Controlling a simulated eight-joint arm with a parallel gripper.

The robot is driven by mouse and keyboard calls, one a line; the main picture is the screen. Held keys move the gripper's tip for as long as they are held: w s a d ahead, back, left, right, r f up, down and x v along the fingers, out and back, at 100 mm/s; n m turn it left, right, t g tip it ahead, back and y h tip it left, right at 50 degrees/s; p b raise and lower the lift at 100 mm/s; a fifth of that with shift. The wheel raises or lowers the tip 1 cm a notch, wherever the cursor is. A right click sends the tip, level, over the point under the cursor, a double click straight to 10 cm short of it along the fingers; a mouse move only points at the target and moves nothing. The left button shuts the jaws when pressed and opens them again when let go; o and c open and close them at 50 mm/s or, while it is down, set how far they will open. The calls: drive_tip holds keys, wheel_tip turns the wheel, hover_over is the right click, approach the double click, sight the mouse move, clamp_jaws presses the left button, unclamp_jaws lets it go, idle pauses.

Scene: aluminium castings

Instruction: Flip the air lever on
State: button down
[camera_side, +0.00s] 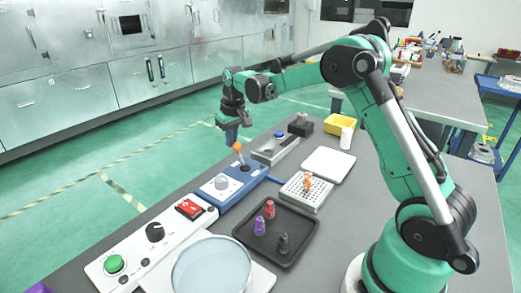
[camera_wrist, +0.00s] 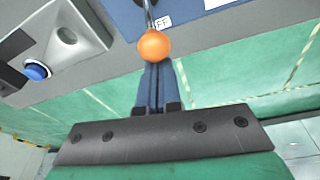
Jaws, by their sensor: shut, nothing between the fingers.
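The air lever is a thin metal stem with an orange ball knob (camera_side: 237,146) on the blue box (camera_side: 232,192), which also bears a white dial. The stem leans slightly away from upright, its knob toward the far side of the table. My gripper (camera_side: 231,137) points down just above and behind the knob. In the wrist view the knob (camera_wrist: 154,46) sits right at the tips of my gripper (camera_wrist: 157,66), whose two blue fingers are together and empty. I cannot tell whether they touch the knob. The stem's foot is cut off in the wrist view.
A grey sloped unit with a blue button (camera_side: 279,134) stands right of the blue box. A white panel (camera_side: 150,235) with green button, black knob and red switch is at left. A peg block (camera_side: 305,192) and a dark tray (camera_side: 244,232) stand nearer. The floor side is open.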

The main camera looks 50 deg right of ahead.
drive_tip(key=shift+s+r+t, duration=0.15)
drive_tip(key=shift+s+t, duration=0.15)
drive_tip(key=shift+t, duration=0.2)
drive_tip(key=shift+s+r+t, duration=0.3)
drive_tip(key=shift+s+t, duration=0.6)
drive_tip(key=shift+t, duration=0.2)
drive_tip(key=s+t, duration=0.2)
drive_tip(key=t, duration=0.1)
drive_tip(key=shift+s+r, duration=0.15)
drive_tip(key=shift+s, duration=0.25)
drive_tip(key=shift+r, duration=0.2)
drive_tip(key=shift+r, duration=0.6)
